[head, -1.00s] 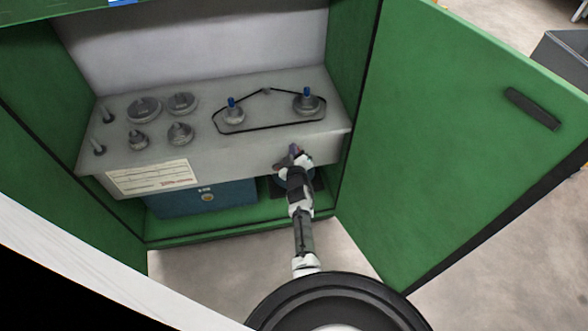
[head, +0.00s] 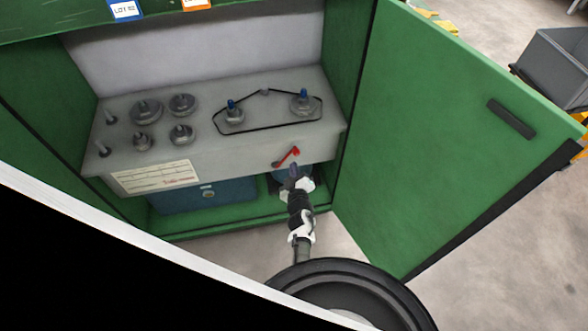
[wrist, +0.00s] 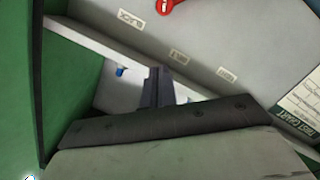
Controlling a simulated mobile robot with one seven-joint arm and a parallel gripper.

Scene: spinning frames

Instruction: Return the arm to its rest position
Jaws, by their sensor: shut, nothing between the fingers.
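My gripper (head: 293,172) is at the front of the grey spindle box (head: 240,155) inside the green cabinet, just below a red lever (head: 288,156) on the box's front face. Its fingers are shut with nothing between them. In the wrist view the dark fingers (wrist: 158,86) stand close together, and the red lever (wrist: 168,5) is at the top edge, apart from them. My arm reaches from the bottom of the head view up into the open cabinet front.
The green cabinet door (head: 440,130) stands open to the right of my arm. A blue box (head: 190,197) sits under the spindle box. Pulleys and a black belt (head: 250,128) are on top. Bare floor (head: 350,240) shows in front; a grey bin (head: 558,65) is at far right.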

